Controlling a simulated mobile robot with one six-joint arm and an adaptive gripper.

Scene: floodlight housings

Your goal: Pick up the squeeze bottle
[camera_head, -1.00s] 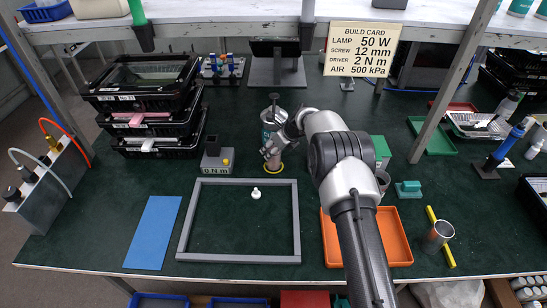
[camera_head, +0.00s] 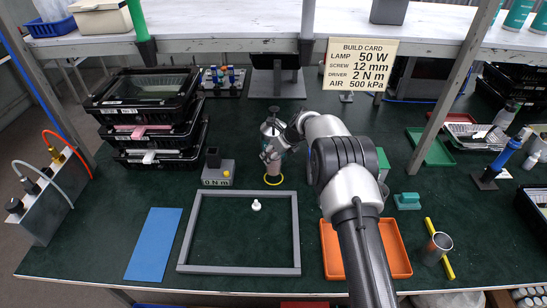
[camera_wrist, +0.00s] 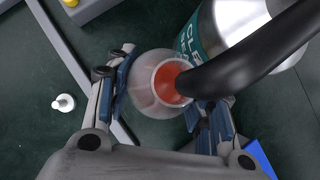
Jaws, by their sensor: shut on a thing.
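In the head view my gripper (camera_head: 271,153) is near the middle of the bench, behind the grey frame.
A metal canister (camera_wrist: 232,22) with a teal label and a black curved part stands close beside the bottle. A grey block marked "0 N m" (camera_head: 218,180) is to the left. The grey frame (camera_head: 238,270) holds a small white piece (camera_head: 256,205). An orange tray (camera_head: 397,250) is at right.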

